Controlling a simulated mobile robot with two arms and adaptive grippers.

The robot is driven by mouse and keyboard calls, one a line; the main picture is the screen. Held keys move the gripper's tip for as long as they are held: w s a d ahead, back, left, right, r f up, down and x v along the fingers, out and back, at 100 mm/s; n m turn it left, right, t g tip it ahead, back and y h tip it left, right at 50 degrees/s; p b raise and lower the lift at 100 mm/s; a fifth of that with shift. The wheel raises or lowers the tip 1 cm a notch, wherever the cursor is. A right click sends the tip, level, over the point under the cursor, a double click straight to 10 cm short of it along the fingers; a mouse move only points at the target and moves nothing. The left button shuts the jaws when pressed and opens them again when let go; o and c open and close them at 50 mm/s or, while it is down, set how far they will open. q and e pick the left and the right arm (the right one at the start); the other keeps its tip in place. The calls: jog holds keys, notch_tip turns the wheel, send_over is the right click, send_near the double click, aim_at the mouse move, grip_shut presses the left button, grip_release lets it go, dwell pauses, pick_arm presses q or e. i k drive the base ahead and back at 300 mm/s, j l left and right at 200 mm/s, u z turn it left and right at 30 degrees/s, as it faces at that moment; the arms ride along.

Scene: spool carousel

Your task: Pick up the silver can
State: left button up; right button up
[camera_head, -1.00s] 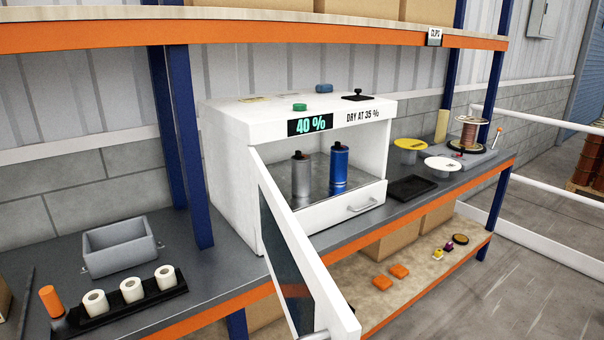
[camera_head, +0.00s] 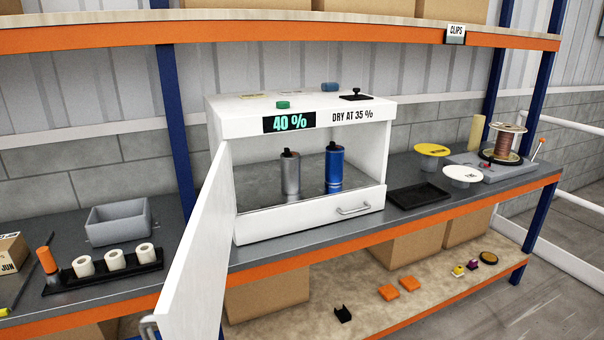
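The silver can (camera_head: 291,178) stands upright inside the white drying cabinet (camera_head: 252,229). It has a black cap. A blue can (camera_head: 334,171), also black-capped, stands upright just to its right, a small gap apart. The cabinet's door (camera_head: 196,245) is swung open toward me on the left, so the front is open above a low drawer (camera_head: 345,208) with a handle. The cabinet's display reads 40 %. Neither of my grippers shows in the head view.
A black tray (camera_head: 418,195) lies right of the cabinet, near a yellow-topped spool (camera_head: 432,150) and a white one (camera_head: 462,173). A grey bin (camera_head: 118,224) and a black rack (camera_head: 105,268) with white rolls are on the left. The open door juts past the shelf edge.

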aim_at(289, 165)
jog(key=i+l+u, duration=0.2)
jog(key=l, duration=0.15)
jog(key=i+l+u, duration=0.15)
jog(key=l, duration=0.2)
jog(key=l+u, duration=0.2)
jog(key=l, duration=0.15)
jog(key=i+l+u, duration=0.2)
jog(key=l, duration=0.25)
jog(key=k+j, duration=0.05)
jog(key=k, duration=0.05)
